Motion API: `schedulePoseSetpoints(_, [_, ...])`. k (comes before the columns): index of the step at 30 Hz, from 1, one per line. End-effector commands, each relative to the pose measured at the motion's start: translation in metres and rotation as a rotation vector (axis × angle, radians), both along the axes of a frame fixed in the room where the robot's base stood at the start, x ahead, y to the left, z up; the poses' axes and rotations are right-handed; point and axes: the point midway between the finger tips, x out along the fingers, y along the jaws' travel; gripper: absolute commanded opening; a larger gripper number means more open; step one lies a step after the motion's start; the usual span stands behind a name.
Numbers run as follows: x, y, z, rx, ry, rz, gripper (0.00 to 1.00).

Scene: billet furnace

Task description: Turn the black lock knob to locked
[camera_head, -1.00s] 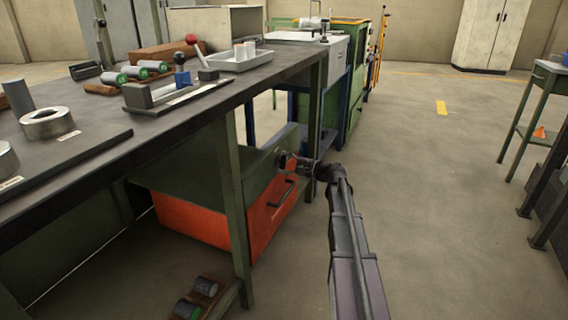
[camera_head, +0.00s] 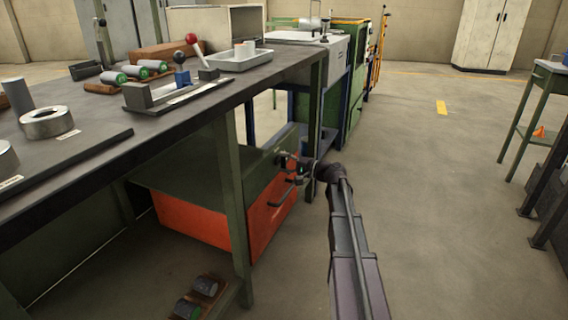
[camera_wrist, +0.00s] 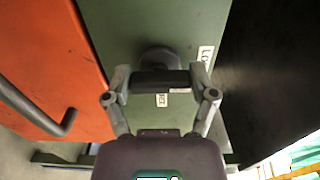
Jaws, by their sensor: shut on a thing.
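The black lock knob (camera_wrist: 159,57) sits on a green panel (camera_wrist: 130,25) in the wrist view. It has a round base and a straight grip bar. My gripper (camera_wrist: 160,78) is shut on the bar, one finger at each end. A white label (camera_wrist: 206,55) beginning "LO" is right of the knob. A second label (camera_wrist: 162,100) below the bar is partly hidden. In the head view my gripper (camera_head: 290,167) is at the front of the green cabinet under the bench, just above the orange drawer (camera_head: 275,215). The knob is largely hidden there.
The floor (camera_head: 430,200) on the right is clear.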

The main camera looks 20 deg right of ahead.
Motion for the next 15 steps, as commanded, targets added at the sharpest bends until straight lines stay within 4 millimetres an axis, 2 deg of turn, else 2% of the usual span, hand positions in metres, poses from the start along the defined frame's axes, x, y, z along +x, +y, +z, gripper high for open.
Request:
schedulePoseSetpoints(2, [0.0008, 0.0013, 0.0001, -0.001, -0.001, 0.002, 0.26])
schedulePoseSetpoints(3, [0.0008, 0.0013, 0.0001, -0.001, -0.001, 0.002, 0.80])
schedulePoseSetpoints(5, [0.0008, 0.0011, 0.0001, -0.001, -0.001, 0.002, 0.98])
schedulePoseSetpoints(6, [0.0007, 0.0010, 0.0001, -0.001, -0.001, 0.002, 1.00])
schedulePoseSetpoints(15, [0.0002, 0.0004, 0.0000, 0.000, 0.000, 0.001, 1.00])
